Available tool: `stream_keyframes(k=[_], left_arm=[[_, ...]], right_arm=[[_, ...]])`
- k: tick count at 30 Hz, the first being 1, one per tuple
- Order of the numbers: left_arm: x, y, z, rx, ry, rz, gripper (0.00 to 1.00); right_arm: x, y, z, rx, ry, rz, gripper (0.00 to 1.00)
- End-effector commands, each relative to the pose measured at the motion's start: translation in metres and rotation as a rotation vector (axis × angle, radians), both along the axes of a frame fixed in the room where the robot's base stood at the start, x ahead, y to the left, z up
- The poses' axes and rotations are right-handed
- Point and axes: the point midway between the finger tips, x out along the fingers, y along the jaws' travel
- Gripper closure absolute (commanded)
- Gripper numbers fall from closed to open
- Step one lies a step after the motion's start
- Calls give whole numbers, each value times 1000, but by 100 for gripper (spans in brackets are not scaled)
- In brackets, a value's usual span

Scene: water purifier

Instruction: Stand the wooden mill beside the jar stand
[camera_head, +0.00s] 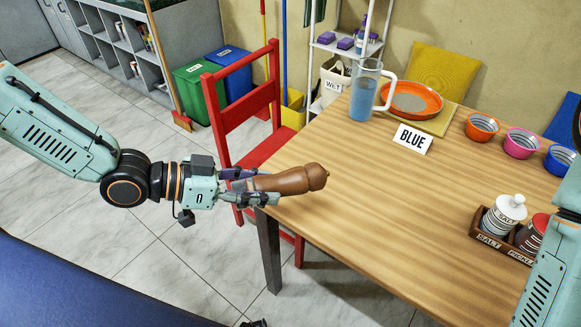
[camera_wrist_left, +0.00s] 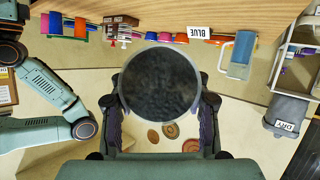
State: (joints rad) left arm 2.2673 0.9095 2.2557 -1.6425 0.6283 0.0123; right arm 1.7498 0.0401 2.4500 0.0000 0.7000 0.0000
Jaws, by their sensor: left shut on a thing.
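The wooden mill (camera_head: 290,181) is brown and lies on its side in the air, its rounded knob end pointing right, by the table's left corner. My left gripper (camera_head: 258,187) is shut around its body. In the left wrist view the mill's dark round base (camera_wrist_left: 160,84) faces the camera between the fingers (camera_wrist_left: 160,110). The jar stand (camera_head: 489,247) is a low brown wooden holder at the table's right, with a white-lidded salt jar (camera_head: 505,214) and a red-lidded jar (camera_head: 533,233). My right arm partly hides it. My right gripper is out of view.
On the wooden table (camera_head: 400,210) stand a BLUE sign (camera_head: 412,139), a blue-filled pitcher (camera_head: 364,92), an orange dish (camera_head: 411,99) and several small bowls. The tabletop between the mill and the stand is clear. A red chair (camera_head: 240,100) stands behind my left gripper.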

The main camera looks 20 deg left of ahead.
Motion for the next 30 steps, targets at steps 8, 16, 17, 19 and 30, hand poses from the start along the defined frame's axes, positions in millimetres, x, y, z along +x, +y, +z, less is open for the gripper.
stream_keyframes(k=[8, 16, 17, 19, 30], left_arm=[[2, -10, -47, 6, 5, -6, 92], [38, -25, -70, 5, -1, 158, 92], [43, -27, -71, 4, -2, 180, 92], [55, -32, -74, 3, -2, 234, 92], [122, -45, -64, 0, -8, 547, 92]], right_arm=[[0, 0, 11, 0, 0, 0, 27], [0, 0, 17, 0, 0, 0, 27], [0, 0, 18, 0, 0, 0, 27], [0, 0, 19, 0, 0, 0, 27], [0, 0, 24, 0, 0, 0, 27]])
